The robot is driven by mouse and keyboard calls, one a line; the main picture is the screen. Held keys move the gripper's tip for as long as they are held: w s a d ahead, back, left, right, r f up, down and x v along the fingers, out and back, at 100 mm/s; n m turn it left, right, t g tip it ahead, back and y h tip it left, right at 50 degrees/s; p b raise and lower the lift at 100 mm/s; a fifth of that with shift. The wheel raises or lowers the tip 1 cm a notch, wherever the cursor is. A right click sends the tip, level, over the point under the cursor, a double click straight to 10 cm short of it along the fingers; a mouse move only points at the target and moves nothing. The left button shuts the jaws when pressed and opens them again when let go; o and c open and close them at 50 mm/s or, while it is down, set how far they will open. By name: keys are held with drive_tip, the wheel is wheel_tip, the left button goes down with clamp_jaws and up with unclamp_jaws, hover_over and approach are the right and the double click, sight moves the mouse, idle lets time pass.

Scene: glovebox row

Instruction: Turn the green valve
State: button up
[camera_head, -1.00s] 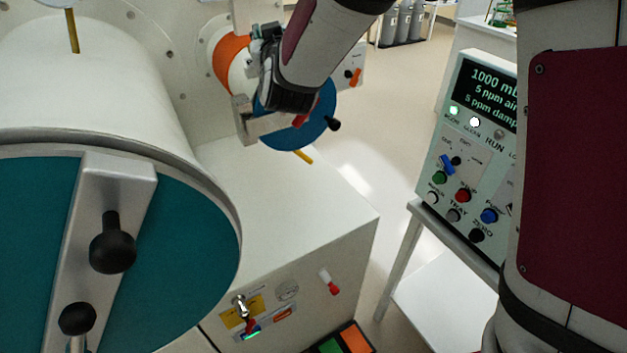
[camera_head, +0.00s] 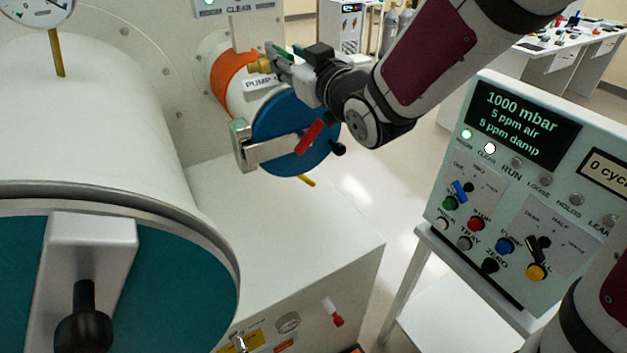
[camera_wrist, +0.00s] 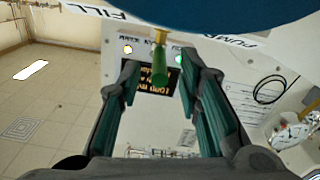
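The green valve handle (camera_wrist: 160,66) hangs from a brass stem below the large blue disc (camera_wrist: 200,12) in the wrist view. My gripper (camera_wrist: 158,72) is open, its two green-padded fingers on either side of the handle with a visible gap at each side. In the head view my gripper (camera_head: 280,62) is at the orange-collared chamber port, beside a brass fitting (camera_head: 258,66) and above the "PUMP" label (camera_head: 262,83). The handle itself is hard to pick out there among the fingers.
The small chamber's blue door (camera_head: 290,120) with a red lever (camera_head: 311,136) lies just below my gripper. The big teal door (camera_head: 190,270) is at the left. A control panel (camera_head: 505,190) reading 1000 mbar stands at the right. Floor shows between.

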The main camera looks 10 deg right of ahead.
drive_tip(key=v, duration=0.5)
drive_tip(key=shift+s+d+f, duration=0.1)
drive_tip(key=shift+d, duration=0.05)
drive_tip(key=shift+s+p, duration=0.15)
drive_tip(key=shift+p, duration=0.65)
drive_tip(key=shift+s+d+r+p, duration=0.1)
drive_tip(key=shift+s+r+p, duration=0.1)
drive_tip(key=shift+p, duration=0.6)
